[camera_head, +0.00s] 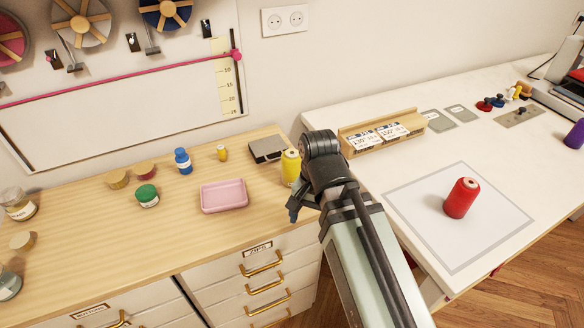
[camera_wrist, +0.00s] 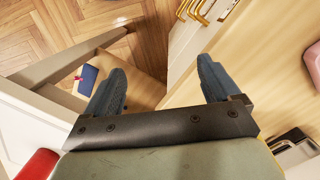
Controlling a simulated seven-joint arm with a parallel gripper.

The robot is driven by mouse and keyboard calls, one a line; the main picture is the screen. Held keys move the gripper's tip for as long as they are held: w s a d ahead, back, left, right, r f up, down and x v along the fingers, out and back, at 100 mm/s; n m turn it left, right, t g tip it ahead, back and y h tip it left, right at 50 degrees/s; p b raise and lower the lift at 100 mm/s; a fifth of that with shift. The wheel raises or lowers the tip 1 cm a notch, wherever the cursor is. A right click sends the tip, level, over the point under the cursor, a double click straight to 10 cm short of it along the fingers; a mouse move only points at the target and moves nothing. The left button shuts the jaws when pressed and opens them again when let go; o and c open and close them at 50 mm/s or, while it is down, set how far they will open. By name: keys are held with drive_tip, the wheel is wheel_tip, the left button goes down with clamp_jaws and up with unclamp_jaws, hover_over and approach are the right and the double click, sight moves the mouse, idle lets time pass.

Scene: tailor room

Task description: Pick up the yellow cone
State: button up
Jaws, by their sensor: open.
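The yellow cone (camera_head: 290,167) stands upright near the right end of the wooden cabinet top in the head view, just left of my arm, which may hide part of it. My gripper (camera_head: 294,210) is to the front of it, by the cabinet's front right corner; its fingers are mostly hidden there. In the wrist view my gripper (camera_wrist: 163,85) is open, with its two dark fingers wide apart and nothing between them. It points down over the cabinet edge and floor. The cone is not clearly visible in the wrist view.
A red cone (camera_head: 462,198) stands on the white table's mat (camera_head: 495,232). A wooden rack (camera_head: 383,134) is behind my arm.

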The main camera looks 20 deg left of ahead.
drive_tip(key=w+a+r+n+t+y, duration=0.3)
drive_tip(key=w+a+r+n, duration=0.1)
drive_tip(key=r, duration=0.4)
drive_tip(key=n+t+y, duration=0.2)
drive_tip(key=n+t, duration=0.1)
drive_tip(key=n, duration=0.3)
approach(291, 155)
drive_tip(key=shift+w+x, duration=0.15)
drive_tip(key=shift+x, duration=3)
drive_tip(key=shift+w+x, duration=0.2)
drive_tip(key=shift+x, duration=2.9)
drive_tip(key=shift+d, duration=0.15)
drive_tip(key=shift+c, duration=0.2)
drive_tip(key=c, duration=1.1)
drive_tip(key=shift+r, duration=0.2)
